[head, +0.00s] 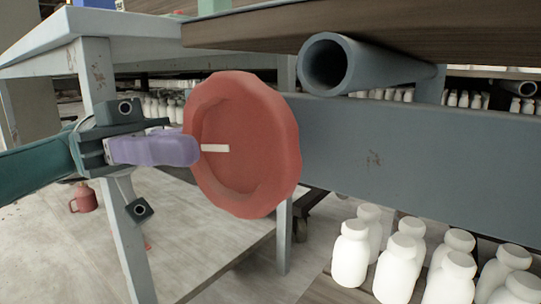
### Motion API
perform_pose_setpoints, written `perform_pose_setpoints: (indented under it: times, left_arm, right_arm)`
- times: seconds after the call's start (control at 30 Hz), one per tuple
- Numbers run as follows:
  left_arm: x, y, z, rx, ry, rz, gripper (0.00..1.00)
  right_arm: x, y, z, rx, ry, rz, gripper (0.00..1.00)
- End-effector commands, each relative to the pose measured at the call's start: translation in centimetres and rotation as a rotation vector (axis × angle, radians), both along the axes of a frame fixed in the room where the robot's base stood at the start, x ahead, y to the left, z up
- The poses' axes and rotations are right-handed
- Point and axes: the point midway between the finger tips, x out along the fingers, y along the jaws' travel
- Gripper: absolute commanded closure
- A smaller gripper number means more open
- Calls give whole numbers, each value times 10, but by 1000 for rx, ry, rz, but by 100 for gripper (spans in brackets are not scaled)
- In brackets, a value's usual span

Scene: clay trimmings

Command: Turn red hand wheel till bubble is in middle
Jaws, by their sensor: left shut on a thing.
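The red hand wheel (252,185) stands upright at the middle, beside the left end of a grey beam. It has a thick, slightly faceted rim and a recessed face. A short white mark (215,148) shows on the left part of its face, pointing sideways. My left gripper (192,151), with purple fingers, reaches in from the left and is shut on the wheel's left rim. The fingers hide part of that rim. I see no bubble or level vial in this view. My right gripper is not in view.
A grey beam (400,165) runs right from the wheel under a dark wooden top (400,25). A grey pipe (335,65) lies between them. Several white bottles (398,265) stand below right. A pale table leg (122,230) is close to my left gripper.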

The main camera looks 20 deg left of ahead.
Motion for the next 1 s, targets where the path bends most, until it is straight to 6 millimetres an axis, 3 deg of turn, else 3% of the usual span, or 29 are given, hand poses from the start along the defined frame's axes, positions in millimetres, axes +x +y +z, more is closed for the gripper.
perform_pose_setpoints:
  times: [0.3,0.33,0.43,1.0]
  left_arm:
    - [0,0,-1,2,4,0,100]
    - [0,0,-1,2,4,0,76]
    - [0,0,-1,2,4,0,65]
    - [0,0,7,0,0,0,65]
  right_arm:
    - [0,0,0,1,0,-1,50]
    - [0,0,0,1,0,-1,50]
    - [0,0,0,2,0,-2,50]
    - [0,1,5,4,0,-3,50]
